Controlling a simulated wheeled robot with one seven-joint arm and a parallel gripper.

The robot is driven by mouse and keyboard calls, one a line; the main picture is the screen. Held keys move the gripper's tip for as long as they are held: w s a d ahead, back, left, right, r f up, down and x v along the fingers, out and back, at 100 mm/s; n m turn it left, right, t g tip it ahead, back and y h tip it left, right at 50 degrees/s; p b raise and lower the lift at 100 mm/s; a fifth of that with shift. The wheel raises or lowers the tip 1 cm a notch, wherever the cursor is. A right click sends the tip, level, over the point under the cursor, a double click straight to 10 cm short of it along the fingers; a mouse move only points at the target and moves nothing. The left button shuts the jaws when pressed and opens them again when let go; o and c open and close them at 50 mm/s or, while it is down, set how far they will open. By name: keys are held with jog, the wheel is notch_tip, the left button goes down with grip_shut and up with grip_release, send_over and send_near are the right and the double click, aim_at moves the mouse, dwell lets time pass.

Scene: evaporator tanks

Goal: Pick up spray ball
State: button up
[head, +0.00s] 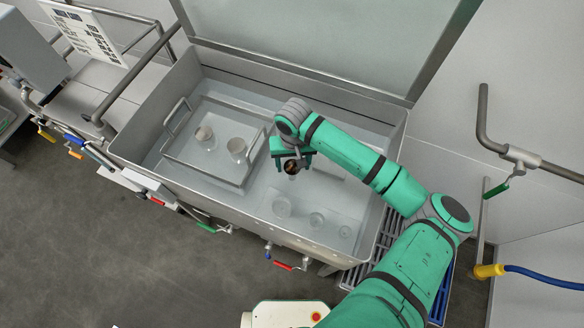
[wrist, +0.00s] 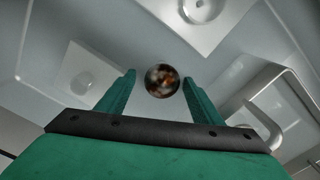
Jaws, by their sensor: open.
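The spray ball (wrist: 162,81) looks like a small, shiny, round ball with mottled dark and reddish-brown patches. In the wrist view it shows between the two green fingertips of my gripper (wrist: 161,78), with a visible gap on each side. In the head view the ball (head: 291,167) shows just below my gripper (head: 291,155), inside the open tank. My gripper is open. What carries the ball is hidden, and I cannot tell how far it is from the fingertips in depth.
The steel tank (head: 172,172) has raised walls around my gripper. A framed tray (head: 180,155) with two short cylinders stands at its left. A grey lid (head: 330,40) stands open behind.

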jog(key=f, duration=0.5)
jog(key=shift+s+a, duration=0.1)
jog(key=shift+a, duration=0.1)
jog(key=c, duration=1.2)
jog(key=shift+o, duration=0.2)
jog(key=shift+r, duration=0.1)
